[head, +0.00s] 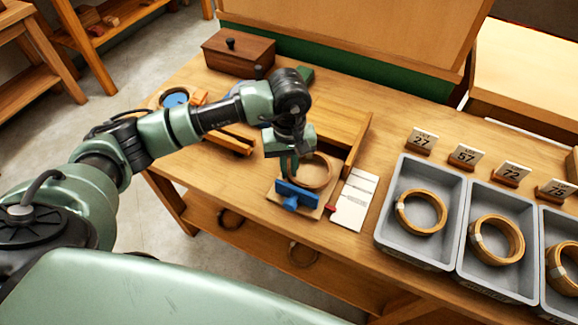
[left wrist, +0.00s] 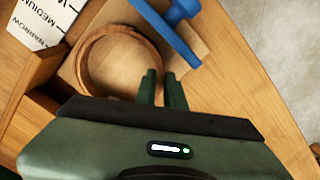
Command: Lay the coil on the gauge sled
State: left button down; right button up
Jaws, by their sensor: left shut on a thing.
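The coil (head: 327,178) is a tan wooden-looking ring. It also shows in the left wrist view (left wrist: 88,62). My left gripper (head: 293,168) is shut on the coil's near-side wall; its two fingers show close together at the ring's edge in the left wrist view (left wrist: 162,88). The gauge sled (head: 312,208) appears as a small light wooden board with a blue handle piece (head: 291,200). The coil is over the board; whether it touches it I cannot tell. My right gripper is not in view.
A white width chart (head: 355,200) lies right of the sled. A wooden block structure (head: 345,125) stands just behind the sled. A dark wooden box (head: 238,55) is at the back.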

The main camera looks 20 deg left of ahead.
pick_arm(q)
jog(key=shift+f, duration=0.2)
jog(key=shift+f, duration=0.1)
jog(key=c, duration=1.9)
grip_release()
jog(key=shift+b, duration=0.3)
jog(key=o, duration=0.4)
jog(key=shift+r, duration=0.35)
notch_tip(320, 180, up, 12)
jog(key=b, duration=0.1)
jog(key=shift+f, duration=0.2)
